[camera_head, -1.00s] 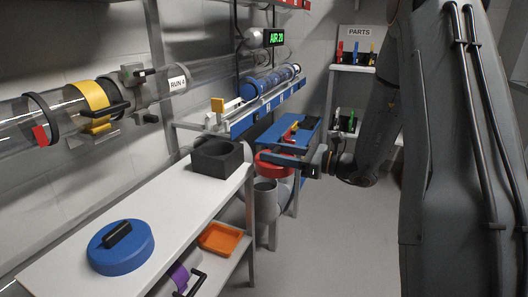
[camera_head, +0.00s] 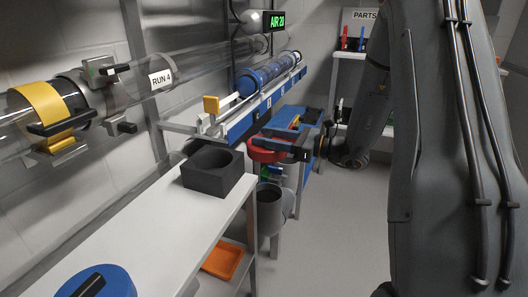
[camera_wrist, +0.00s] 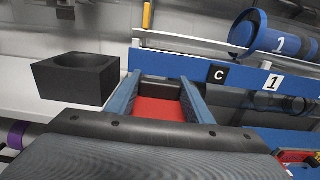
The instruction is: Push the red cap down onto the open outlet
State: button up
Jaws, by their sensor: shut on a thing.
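The red cap (camera_head: 264,156) is held between my gripper's fingers in the head view. It shows as a red patch between the blue-sided fingers in the wrist view (camera_wrist: 158,105). My gripper (camera_head: 277,140) is shut on it, and the fingers hide part of the cap. A grey upright pipe with an open top, seemingly the outlet (camera_head: 269,199), stands below the cap in the head view. The cap is apart from the pipe, with a visible gap. The wrist view does not show the pipe.
A black block with a round hole (camera_head: 213,178) sits at the end of the white bench (camera_head: 160,235). A blue lid (camera_head: 112,283) lies nearer on it. An orange tray (camera_head: 223,259) is below. A blue rail (camera_head: 262,110) with blue canisters runs behind the gripper. Grey floor on the right is open.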

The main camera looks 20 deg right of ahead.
jog(key=shift+w+f+b, duration=0.15)
jog(key=shift+f+b, duration=0.2)
jog(key=shift+f, duration=0.3)
jog(key=shift+s+f, duration=0.2)
jog(key=b, duration=0.4)
send_over(267, 192)
notch_tip(267, 192, down, 5)
jog(key=shift+f, duration=0.15)
jog(key=shift+s+p, duration=0.1)
jog(key=shift+p, duration=0.35)
jog(key=shift+f+b, duration=2.2)
jog(key=shift+f, duration=3.55)
jog(key=shift+f, duration=0.2)
jog(key=o, duration=1.2)
jog(key=shift+c, duration=0.2)
